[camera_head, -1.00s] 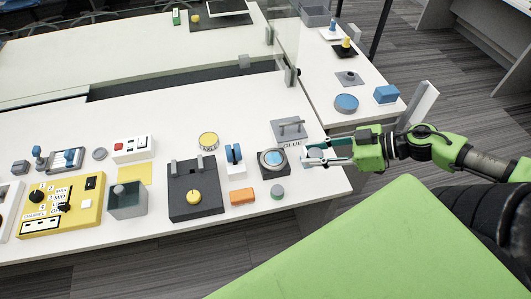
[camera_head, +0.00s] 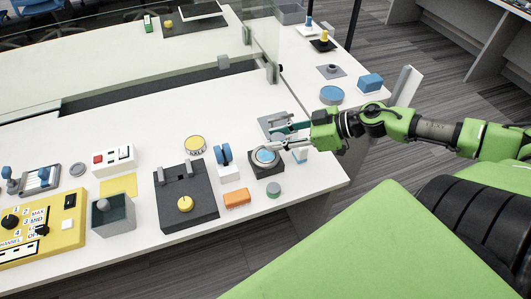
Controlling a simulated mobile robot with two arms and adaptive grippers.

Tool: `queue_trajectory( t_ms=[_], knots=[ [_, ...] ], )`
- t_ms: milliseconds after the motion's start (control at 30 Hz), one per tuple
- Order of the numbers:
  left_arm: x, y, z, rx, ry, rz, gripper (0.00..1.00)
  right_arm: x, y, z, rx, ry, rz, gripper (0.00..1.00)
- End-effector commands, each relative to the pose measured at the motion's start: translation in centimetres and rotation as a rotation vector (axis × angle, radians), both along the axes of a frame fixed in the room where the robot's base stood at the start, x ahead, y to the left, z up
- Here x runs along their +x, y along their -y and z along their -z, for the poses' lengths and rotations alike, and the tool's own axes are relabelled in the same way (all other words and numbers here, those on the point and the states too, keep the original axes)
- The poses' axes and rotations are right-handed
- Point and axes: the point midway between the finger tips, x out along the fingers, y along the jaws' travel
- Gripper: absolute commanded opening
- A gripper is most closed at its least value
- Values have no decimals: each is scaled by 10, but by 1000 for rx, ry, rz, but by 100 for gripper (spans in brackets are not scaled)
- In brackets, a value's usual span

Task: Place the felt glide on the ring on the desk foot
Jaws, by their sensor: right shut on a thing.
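My right gripper (camera_head: 272,140) reaches in from the right, its fingers pointing left over the desk. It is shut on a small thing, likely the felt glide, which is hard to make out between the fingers. Just below the fingertips is a dark square block (camera_head: 267,171) bearing a pale round ring with a blue centre (camera_head: 264,156); this looks like the desk foot and ring. The fingers partly overlap its far edge; I cannot tell whether anything touches. My left gripper is not in view.
A grey-green disc (camera_head: 273,190) and an orange block (camera_head: 237,199) lie in front. A grey plate (camera_head: 270,122) lies behind. A dark box with a yellow knob (camera_head: 186,205) is left.

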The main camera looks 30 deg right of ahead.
Motion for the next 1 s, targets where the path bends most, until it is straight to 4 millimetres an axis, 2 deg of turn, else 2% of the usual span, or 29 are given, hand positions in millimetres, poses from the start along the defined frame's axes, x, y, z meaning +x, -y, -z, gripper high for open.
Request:
queue_trajectory(
  t_ms=[33,200,533,833,1000],
  knots=[
    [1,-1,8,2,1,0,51,4,0,8,1,4,1,14],
    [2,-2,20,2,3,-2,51,16,-3,21,1,4,1,14],
    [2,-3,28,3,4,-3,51,38,-6,46,5,2,5,14],
    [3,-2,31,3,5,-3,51,48,-10,60,5,1,1,14],
    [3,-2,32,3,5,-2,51,47,-9,83,4,-3,2,14]
  ],
)
